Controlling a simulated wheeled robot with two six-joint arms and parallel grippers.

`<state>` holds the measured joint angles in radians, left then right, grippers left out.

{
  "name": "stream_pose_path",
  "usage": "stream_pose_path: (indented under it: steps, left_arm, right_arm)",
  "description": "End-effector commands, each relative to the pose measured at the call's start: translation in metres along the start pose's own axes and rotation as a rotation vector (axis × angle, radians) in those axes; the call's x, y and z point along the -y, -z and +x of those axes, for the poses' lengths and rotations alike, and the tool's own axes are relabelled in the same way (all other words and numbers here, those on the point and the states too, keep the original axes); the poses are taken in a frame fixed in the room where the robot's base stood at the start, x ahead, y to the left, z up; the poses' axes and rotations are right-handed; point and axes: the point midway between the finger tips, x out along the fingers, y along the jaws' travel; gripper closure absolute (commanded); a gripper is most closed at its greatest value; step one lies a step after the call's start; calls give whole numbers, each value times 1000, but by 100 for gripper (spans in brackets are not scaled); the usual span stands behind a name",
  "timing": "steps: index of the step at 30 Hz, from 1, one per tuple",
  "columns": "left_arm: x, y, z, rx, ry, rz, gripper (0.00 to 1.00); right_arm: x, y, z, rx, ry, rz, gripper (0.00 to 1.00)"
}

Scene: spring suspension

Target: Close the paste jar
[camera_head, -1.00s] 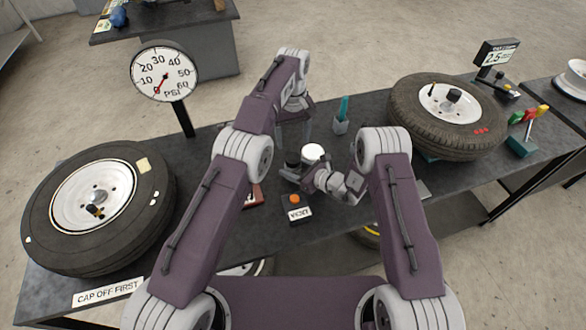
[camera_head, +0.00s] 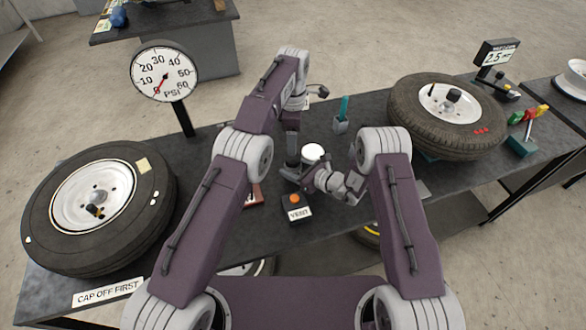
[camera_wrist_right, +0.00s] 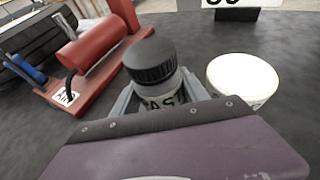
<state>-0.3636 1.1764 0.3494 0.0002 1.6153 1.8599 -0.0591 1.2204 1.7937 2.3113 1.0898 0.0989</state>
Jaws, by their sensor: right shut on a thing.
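The paste jar (camera_wrist_right: 165,99) shows in the right wrist view as a small pale jar with a partly visible dark-lettered label. A black ridged lid (camera_wrist_right: 150,60) sits on its top; I cannot tell whether it is screwed tight. My right gripper (camera_head: 294,174) is shut on the jar, with its grey fingers on either side of it in the wrist view. In the head view the jar is mostly hidden by my grippers. My left gripper (camera_head: 292,155) points down just above the right one; its jaws are too small and overlapped to read.
A white-topped round container (camera_head: 312,152) stands close to the right of the jar; it also shows in the wrist view (camera_wrist_right: 243,78). A VENT box (camera_head: 296,208) is in front. Tyres (camera_head: 447,110) lie on the bench.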

Motion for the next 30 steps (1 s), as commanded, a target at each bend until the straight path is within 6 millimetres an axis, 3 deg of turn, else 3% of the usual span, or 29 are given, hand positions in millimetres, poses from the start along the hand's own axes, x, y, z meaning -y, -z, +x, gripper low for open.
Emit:
stream_pose_path:
  steps: [8,21,30]
  left_arm:
    - [0,0,9,-1,3,3,35]
    - [0,0,73,0,1,4,35]
    - [0,0,80,0,0,4,35]
  right_arm:
    - [0,0,0,1,0,0,100]
    - [0,0,0,1,0,0,100]
    - [0,0,0,1,0,0,100]
